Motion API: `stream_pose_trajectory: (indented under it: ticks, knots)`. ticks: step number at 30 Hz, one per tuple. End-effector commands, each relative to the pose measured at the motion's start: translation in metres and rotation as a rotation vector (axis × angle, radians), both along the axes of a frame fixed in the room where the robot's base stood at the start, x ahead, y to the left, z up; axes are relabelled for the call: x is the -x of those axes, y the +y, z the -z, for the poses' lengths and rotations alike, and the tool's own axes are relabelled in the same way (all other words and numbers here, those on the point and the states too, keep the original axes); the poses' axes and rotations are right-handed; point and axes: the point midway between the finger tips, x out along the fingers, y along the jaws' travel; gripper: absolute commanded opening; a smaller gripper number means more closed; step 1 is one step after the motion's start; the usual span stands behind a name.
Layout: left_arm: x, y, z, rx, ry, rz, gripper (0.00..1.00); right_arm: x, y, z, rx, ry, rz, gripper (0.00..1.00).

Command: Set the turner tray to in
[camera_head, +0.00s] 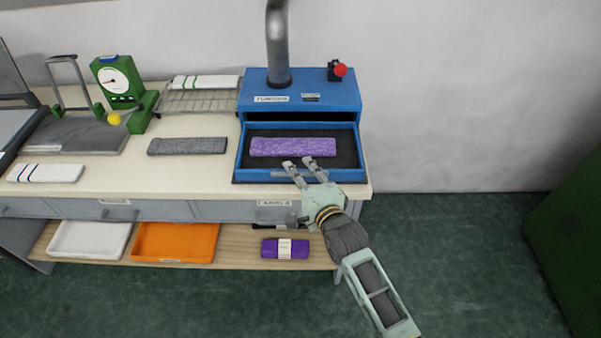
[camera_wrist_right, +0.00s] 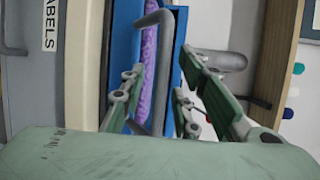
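The turner is a blue box (camera_head: 300,92) with a pipe on top, at the right end of the bench. Its blue tray (camera_head: 263,175) is slid out at the front and holds a speckled purple knitted piece (camera_head: 292,147). My right gripper (camera_head: 303,165) is at the tray's front edge, fingers apart. In the right wrist view, a grey bar, seemingly the tray handle (camera_wrist_right: 158,80), shows between the spread fingers (camera_wrist_right: 160,97). I cannot tell whether they touch it. The purple piece also shows there (camera_wrist_right: 147,60). My left gripper is not in view.
A red button (camera_head: 341,69) sits on the turner. A grey knitted piece (camera_head: 187,146), a wire rack (camera_head: 200,101) and a green dial scale (camera_head: 117,80) stand to the left. Below are a labelled drawer, an orange tray (camera_head: 175,242) and a purple bundle (camera_head: 285,249).

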Motion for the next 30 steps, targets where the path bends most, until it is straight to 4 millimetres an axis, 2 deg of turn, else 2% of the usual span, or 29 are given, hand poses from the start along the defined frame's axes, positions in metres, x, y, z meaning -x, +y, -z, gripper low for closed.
stream_pose_trajectory:
  ticks: [8, 18, 30]
  knots:
    - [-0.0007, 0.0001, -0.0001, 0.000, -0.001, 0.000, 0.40, -0.0013, 0.0007, -0.0001, 0.000, -0.001, 0.000, 0.29]
    - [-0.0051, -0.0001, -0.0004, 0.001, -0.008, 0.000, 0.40, -0.0010, 0.0004, 0.0003, 0.000, 0.000, 0.000, 0.00]
    - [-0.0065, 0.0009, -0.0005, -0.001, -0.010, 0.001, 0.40, -0.0008, 0.0002, 0.0011, 0.003, 0.001, -0.001, 0.00]
